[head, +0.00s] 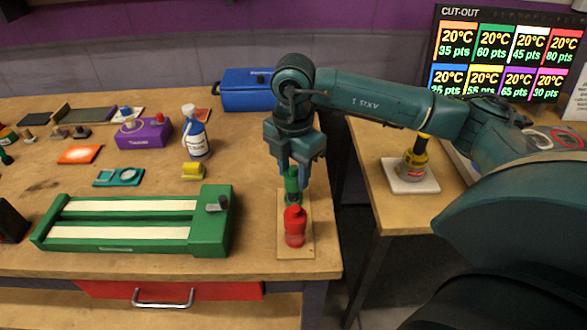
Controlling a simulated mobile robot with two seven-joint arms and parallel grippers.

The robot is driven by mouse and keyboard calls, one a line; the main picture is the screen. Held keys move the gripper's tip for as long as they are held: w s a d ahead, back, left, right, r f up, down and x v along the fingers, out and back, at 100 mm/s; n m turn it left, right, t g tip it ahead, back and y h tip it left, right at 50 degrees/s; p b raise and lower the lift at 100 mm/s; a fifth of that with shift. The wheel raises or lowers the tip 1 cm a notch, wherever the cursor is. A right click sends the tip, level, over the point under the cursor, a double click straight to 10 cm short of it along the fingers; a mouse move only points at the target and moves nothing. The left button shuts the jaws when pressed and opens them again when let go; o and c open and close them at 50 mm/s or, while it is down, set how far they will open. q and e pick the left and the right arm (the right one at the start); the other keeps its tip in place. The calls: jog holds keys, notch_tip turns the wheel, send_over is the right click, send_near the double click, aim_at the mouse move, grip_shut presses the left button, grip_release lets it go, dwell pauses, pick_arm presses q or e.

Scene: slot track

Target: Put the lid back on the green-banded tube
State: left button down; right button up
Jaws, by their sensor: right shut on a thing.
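My right gripper (293,168) points straight down over the right end of the bench, its jaws shut on a small green upright piece (292,182). I cannot tell whether this is the lid or part of the green-banded tube. Its lower end is close to a dark part at the far half of a wooden board (284,246); whether they touch is unclear. A red bottle-shaped container (295,228) with a narrower red top stands upright on the same board, nearer to me, and partly hides the spot behind it. My left gripper is not in view.
A green slot track (217,232) with two pale lanes lies left of the board. A white-and-blue bottle (195,138), a yellow block (193,171), a purple box (144,134) and a blue toolbox (246,90) are farther back. A gap separates the bench from the right table (385,205).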

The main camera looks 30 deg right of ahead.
dwell(0.4)
jog(key=o, duration=1.5)
jog(key=shift+r+p, duration=2.55)
jog(key=shift+r, duration=0.95)
grip_shut()
